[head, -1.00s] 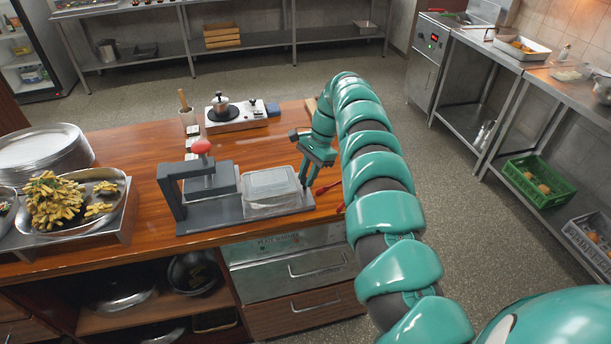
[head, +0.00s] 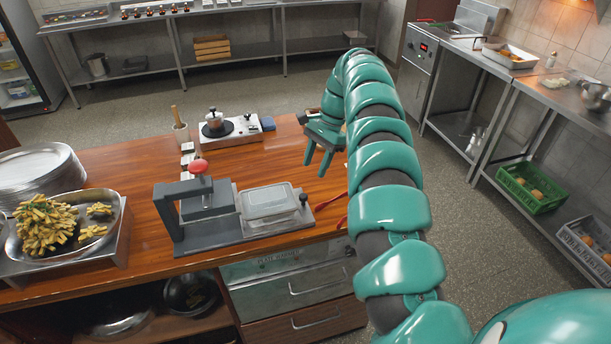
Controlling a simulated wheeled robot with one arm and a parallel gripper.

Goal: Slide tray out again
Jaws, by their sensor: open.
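A clear lidded tray (head: 270,203) sits on the grey base (head: 262,236) of a press-like sealer on the wooden counter. It is outside the sealer's frame (head: 205,207), on its right side. The sealer has a red knob (head: 197,166) on top. My gripper (head: 317,172) is open and empty, fingers pointing down, above the counter to the right of and behind the tray. It is apart from the tray and the sealer.
A dish of fries (head: 50,228) and a stack of plates (head: 38,172) are at left. A red-handled tool (head: 330,200) lies right of the sealer. The counter behind the tray is mostly clear.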

